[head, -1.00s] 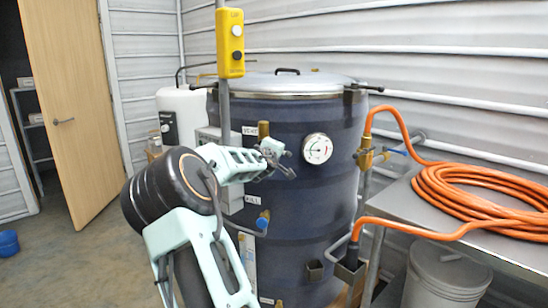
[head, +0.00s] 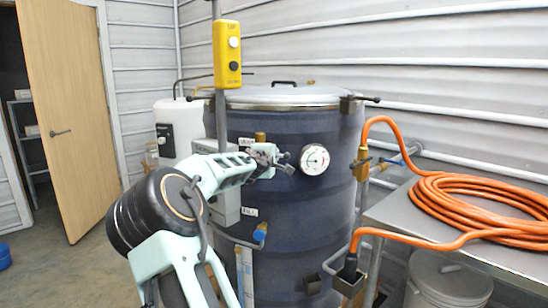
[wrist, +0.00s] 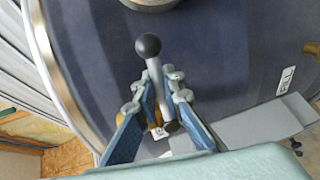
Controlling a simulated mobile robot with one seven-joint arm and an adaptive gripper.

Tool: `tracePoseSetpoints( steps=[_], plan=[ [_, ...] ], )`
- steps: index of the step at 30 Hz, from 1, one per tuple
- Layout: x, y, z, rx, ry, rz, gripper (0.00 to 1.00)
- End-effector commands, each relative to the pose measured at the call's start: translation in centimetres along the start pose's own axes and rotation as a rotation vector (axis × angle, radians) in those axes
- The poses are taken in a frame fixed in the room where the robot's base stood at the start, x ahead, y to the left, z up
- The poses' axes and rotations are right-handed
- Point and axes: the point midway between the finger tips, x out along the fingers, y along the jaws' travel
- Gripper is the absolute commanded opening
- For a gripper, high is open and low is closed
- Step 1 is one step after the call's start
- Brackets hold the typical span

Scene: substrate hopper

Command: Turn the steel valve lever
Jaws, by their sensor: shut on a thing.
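The steel valve lever (wrist: 157,85) is a grey rod with a black ball knob (wrist: 148,45) on its end, in the wrist view. It stands out from a brass valve body on the dark blue tank (head: 300,210). My gripper (wrist: 157,82) has its two blue-padded fingers on either side of the rod, below the knob, and is shut on it. In the head view my gripper (head: 272,156) is at the tank front, just left of the round gauge (head: 315,160). There it hides most of the lever.
A yellow button box (head: 228,54) hangs on a post left of the tank. A coiled orange hose (head: 480,205) lies on a steel table (head: 395,210) at right, with a hose loop near the tank. A white heater (head: 180,127) and an open wooden door (head: 75,120) are behind left.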

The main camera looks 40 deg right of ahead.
Motion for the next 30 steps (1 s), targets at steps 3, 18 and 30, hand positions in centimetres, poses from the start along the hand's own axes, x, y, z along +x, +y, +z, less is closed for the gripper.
tracePoseSetpoints(
  steps=[3,18,30],
  plan=[
    [0.0,0.2,0.0,-0.003,0.001,0.003,0.00],
    [0.0,0.1,0.0,-0.001,0.001,0.001,0.27],
    [-3.8,0.1,-0.2,-0.001,0.004,0.001,0.27]
  ],
)
